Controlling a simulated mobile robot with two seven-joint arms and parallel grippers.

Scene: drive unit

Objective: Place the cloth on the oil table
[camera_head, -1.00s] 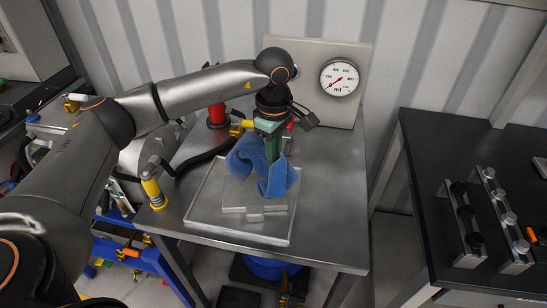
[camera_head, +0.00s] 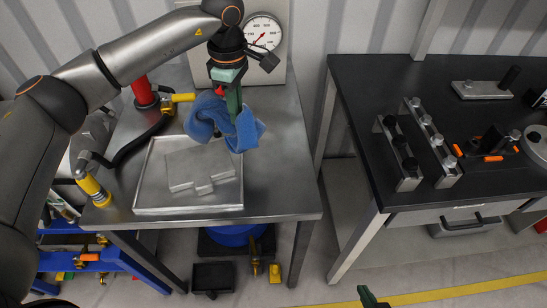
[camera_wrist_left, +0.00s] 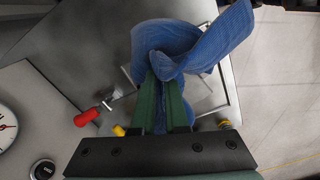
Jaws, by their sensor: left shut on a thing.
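The blue cloth (camera_head: 222,122) hangs bunched from my left gripper (camera_head: 233,112), whose green fingers are shut on it. The cloth hangs over the back right part of the tray, above the steel table (camera_head: 275,180) with the gauge. In the left wrist view the cloth (camera_wrist_left: 205,45) drapes around and beyond the green fingertips (camera_wrist_left: 163,82). Whether its lower edge touches the tray or table is unclear. A green tip of my right gripper (camera_head: 370,297) shows at the bottom edge of the head view, over the floor; its jaws cannot be made out.
A shallow metal tray (camera_head: 188,208) holds a flat grey block (camera_head: 205,163). The pressure gauge (camera_head: 263,33), a red-handled valve (camera_head: 142,91) and a yellow-ended hose (camera_head: 92,187) border the table. A black table (camera_head: 345,95) stands at right, across a gap. The steel table's right side is clear.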

